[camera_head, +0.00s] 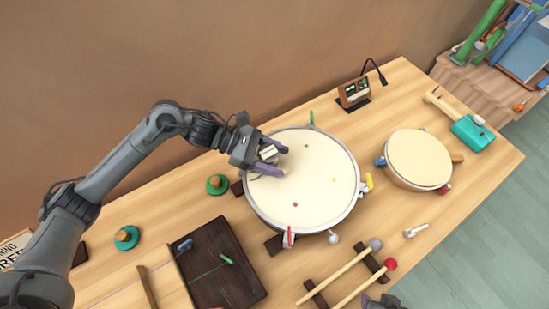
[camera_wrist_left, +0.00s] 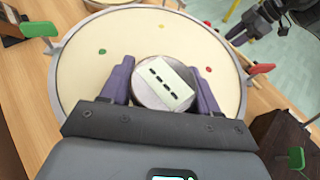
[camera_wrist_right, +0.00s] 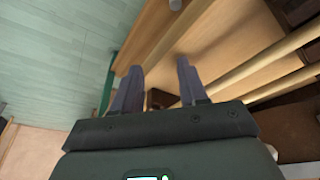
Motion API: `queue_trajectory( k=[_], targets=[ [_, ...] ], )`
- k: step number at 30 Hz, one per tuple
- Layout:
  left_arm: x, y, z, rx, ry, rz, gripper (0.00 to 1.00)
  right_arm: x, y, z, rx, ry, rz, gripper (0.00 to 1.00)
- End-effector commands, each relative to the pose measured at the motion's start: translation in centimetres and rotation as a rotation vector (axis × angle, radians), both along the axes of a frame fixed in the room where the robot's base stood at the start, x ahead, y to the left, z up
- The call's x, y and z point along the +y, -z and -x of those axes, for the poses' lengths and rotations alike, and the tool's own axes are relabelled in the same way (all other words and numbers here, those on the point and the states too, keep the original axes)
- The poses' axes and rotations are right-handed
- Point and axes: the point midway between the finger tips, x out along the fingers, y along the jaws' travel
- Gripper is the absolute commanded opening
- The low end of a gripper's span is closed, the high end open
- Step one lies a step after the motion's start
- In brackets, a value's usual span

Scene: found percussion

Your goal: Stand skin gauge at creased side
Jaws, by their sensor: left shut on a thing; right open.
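The large drum (camera_head: 315,200) has a cream skin with small red, green and yellow dots, and several coloured lugs around its rim. My left gripper (camera_head: 281,161) is over the left part of this skin. It is shut on the skin gauge, a round metal-sided piece with a pale, black-marked face (camera_wrist_left: 164,82). The gauge sits between the two purple fingers; its underside is hidden, so I cannot tell whether it touches the skin. I cannot make out a crease. My right gripper (camera_wrist_right: 160,75) is open and empty near the table's front edge.
A smaller drum (camera_head: 420,158) stands to the right. Mallets (camera_head: 340,277) lie across dark bars in front. A dark board (camera_head: 222,270) is at the front left, and a small display with a bent stalk (camera_head: 354,93) stands behind the drum.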

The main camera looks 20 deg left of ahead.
Motion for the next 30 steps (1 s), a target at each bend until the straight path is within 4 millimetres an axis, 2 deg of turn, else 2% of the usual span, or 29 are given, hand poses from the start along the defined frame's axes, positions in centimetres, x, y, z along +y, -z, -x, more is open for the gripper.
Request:
queue_trajectory(
  k=[1, 6, 7, 12, 23, 30],
  targets=[
    [0.1, 0.6, 0.0, 0.006, -0.002, -0.004, 0.17, 0.0, 0.3, 0.0, -0.002, 0.000, 0.000, 0.43],
    [0.1, 0.8, 0.1, 0.012, -0.003, -0.007, 0.17, 0.0, 0.1, 0.0, -0.005, 0.000, -0.001, 0.43],
    [0.1, 1.0, 0.1, 0.015, -0.003, -0.008, 0.64, 0.0, 0.2, 0.0, -0.004, 0.000, -0.001, 0.43],
    [0.2, 1.2, 0.2, 0.019, -0.004, -0.011, 0.86, 0.0, 0.3, 0.0, -0.003, 0.000, 0.000, 0.43],
    [0.2, 1.1, 0.3, 0.023, -0.003, -0.013, 0.86, 0.0, 0.0, 0.0, 0.000, 0.000, 0.000, 0.43],
    [0.3, -0.5, 0.2, 0.022, -0.004, -0.012, 0.86, 0.0, -2.0, 0.0, 0.004, 0.000, 0.001, 0.43]
  ],
)
